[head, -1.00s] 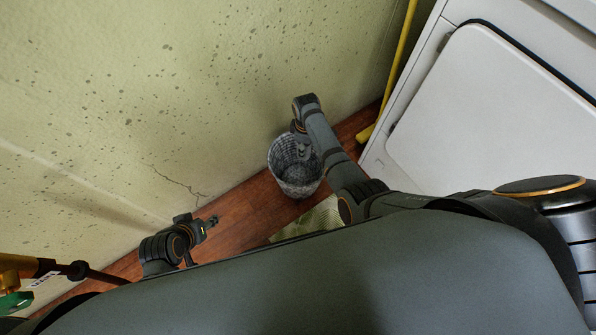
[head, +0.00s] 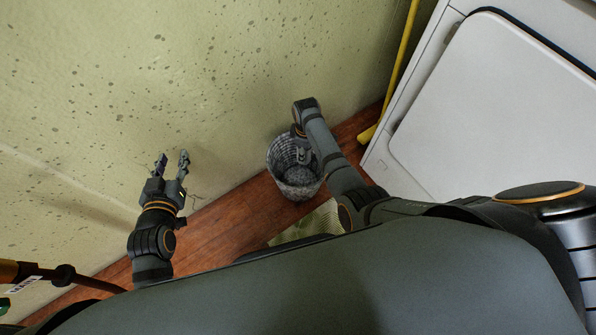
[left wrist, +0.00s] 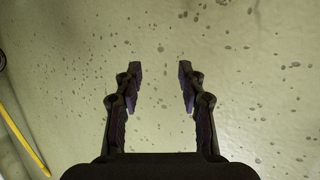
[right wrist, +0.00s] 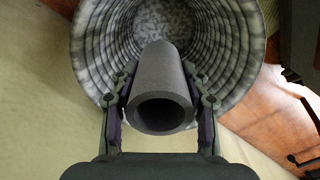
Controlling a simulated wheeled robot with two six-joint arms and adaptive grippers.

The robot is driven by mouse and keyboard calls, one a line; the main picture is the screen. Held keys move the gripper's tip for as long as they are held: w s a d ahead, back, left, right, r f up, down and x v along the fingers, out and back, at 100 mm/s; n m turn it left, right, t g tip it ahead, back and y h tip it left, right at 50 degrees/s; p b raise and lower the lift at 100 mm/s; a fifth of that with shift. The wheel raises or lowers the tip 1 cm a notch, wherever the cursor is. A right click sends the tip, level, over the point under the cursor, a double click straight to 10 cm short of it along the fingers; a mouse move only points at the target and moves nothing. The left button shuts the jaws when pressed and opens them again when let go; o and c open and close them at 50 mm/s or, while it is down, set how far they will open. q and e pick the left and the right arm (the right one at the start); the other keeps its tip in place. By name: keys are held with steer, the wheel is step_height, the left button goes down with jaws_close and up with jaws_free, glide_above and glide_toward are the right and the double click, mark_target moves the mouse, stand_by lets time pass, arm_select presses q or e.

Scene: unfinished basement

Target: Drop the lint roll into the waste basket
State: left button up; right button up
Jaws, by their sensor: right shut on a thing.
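The waste basket (head: 284,160) is a grey, ribbed, round bin on the wooden floor by the wall. It also fills the top of the right wrist view (right wrist: 88,55), where I look down into its mouth. My right gripper (right wrist: 160,95) is shut on the lint roll (right wrist: 160,75), a dark grey hollow tube, and holds it at the basket's opening. In the head view the right gripper is mostly hidden by its own arm. My left gripper (head: 173,162) is open and empty, in front of the wall to the left of the basket; its spread fingers show in the left wrist view (left wrist: 160,85).
A white appliance (head: 490,110) stands at the right. A yellow pole (head: 398,70) leans between it and the speckled wall (head: 200,60). A light striped mat (head: 312,222) lies below the basket. The wooden floor (head: 225,218) left of the basket is clear.

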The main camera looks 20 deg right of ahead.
arm_select(q)
step_height(320, 180, up, 17)
steer(key=w+t+b, duration=0.1)
steer(key=w+t, duration=0.1)
steer(key=t, duration=0.5)
steer(key=shift+w+a+f+t+b, duration=0.15)
steer(key=shift+t+b, duration=0.2)
steer(key=shift+t, duration=0.05)
arm_select(e)
steer(key=shift+f, duration=0.75)
steer(key=o, duration=1.2)
steer(key=shift+r, duration=0.1)
step_height(320, 180, up, 12)
